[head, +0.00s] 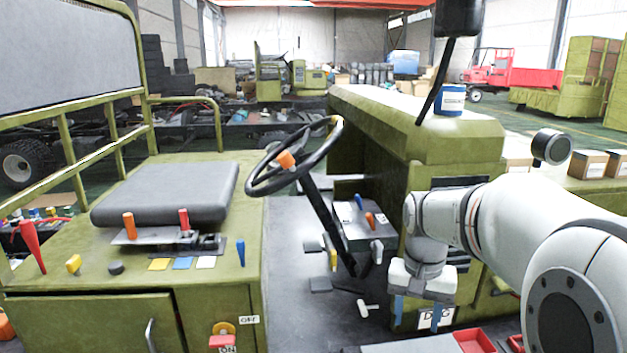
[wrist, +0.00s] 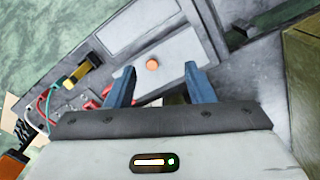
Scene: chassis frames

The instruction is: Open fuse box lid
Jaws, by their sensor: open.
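A light grey plate (wrist: 178,57) with a round orange knob (wrist: 152,64) shows in the wrist view; it looks like the fuse box lid. It lies flat in a darker grey housing (wrist: 75,55) and looks shut. My gripper (wrist: 159,70) is open and empty, its two blue fingers on either side of the knob in the picture. I cannot tell how far above the knob they are. In the head view my gripper (head: 417,318) points down at the lower right, in front of the green vehicle body. The knob is not visible there.
Red and green wires (wrist: 47,105) and a yellow-black part (wrist: 80,70) lie left of the plate in the wrist view. In the head view, a steering wheel (head: 264,172) and seat (head: 165,193) stand left of my arm. Red trays (head: 474,341) lie below right of my gripper.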

